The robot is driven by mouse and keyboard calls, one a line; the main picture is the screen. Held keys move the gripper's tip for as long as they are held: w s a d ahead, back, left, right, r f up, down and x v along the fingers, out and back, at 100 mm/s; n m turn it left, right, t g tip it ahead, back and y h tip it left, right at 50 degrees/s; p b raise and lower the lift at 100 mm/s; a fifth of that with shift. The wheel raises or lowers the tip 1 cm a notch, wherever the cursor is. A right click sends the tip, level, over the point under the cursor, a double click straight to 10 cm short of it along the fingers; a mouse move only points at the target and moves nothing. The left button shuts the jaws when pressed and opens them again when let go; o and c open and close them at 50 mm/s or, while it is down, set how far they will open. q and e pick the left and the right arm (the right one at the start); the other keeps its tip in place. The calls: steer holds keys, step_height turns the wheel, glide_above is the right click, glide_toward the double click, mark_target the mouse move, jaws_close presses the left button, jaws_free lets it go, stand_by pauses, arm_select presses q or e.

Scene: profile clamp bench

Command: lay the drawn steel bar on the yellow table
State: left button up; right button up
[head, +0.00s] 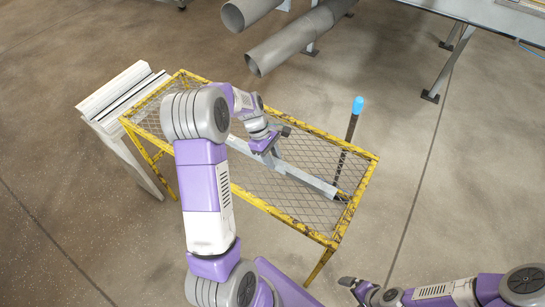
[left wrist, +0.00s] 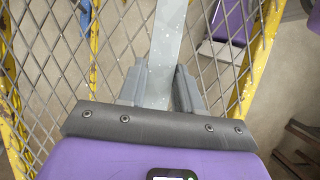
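The drawn steel bar (head: 305,177) is long, straight and pale grey. It runs diagonally over the mesh top of the yellow table (head: 262,207), its right end close to the table's right edge. My left gripper (head: 267,142) is over the middle of the table, at the bar. In the left wrist view the bar (left wrist: 165,45) passes between the two fingers (left wrist: 160,90), which sit close against its sides. I cannot tell whether the bar touches the mesh along its length. My right gripper (head: 350,283) is low in the head view, off the table and away from the bar; its fingers are too small to read.
A dark rod with a blue end (head: 357,106) stands at the table's right side. Pale profiles (head: 122,92) lie on a stand left of the table. Large grey pipes (head: 295,40) are at the back, and a grey bench (head: 490,18) is at the far right.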

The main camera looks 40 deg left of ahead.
arm_select(q)
steer(key=o, duration=0.4)
steer(key=shift+c, duration=0.2)
steer(key=shift+r, duration=0.1)
steer(key=p+v, duration=0.4)
steer(key=v, duration=0.8)
steer(key=shift+p, duration=0.3)
steer(key=shift+s+r, duration=0.1)
steer(key=shift+r, duration=0.05)
